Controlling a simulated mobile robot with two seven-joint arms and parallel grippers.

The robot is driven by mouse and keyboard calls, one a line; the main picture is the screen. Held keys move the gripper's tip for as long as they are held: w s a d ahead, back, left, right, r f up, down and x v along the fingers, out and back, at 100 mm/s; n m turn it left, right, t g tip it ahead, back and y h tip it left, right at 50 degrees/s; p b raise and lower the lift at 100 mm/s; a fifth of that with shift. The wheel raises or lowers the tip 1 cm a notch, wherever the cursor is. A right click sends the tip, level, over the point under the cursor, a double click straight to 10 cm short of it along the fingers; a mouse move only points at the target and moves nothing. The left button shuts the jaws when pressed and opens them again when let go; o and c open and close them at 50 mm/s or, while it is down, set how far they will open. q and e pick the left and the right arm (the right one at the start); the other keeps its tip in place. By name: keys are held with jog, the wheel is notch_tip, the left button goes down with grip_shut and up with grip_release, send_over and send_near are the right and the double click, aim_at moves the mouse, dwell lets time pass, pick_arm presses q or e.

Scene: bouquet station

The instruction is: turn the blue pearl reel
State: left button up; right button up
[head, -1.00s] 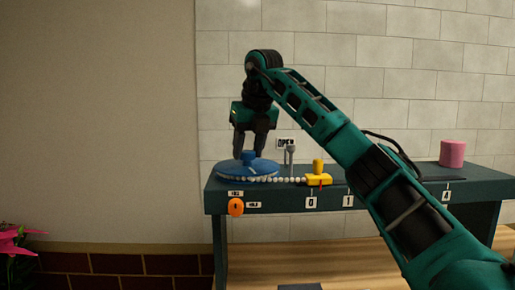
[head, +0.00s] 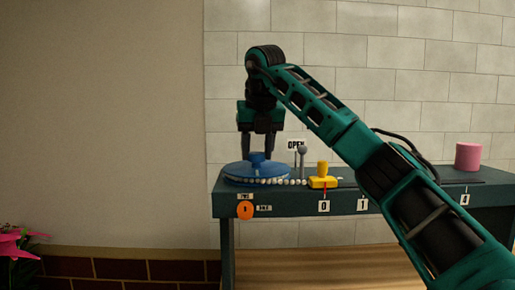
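The blue pearl reel (head: 238,171) lies flat at the left end of a dark green bench, with a short blue knob (head: 257,158) on top. A string of white pearls (head: 285,182) runs along its front edge to a yellow block (head: 323,182). My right gripper (head: 258,153) points down over the reel. Its two fingers are apart, one to each side of the knob, with tips about level with the knob's top. I cannot tell whether they touch it. My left gripper is not in view.
A grey lever (head: 302,164) and an "OPEN" sign stand right of the reel. A pink cylinder (head: 468,156) stands at the right. Pink flowers (head: 12,242) are at the lower left.

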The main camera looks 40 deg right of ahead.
jog(key=o, duration=0.5)
jog(key=shift+c, duration=0.2)
jog(key=p+v, duration=0.1)
jog(key=v, duration=1.2)
jog(key=shift+p, duration=0.35)
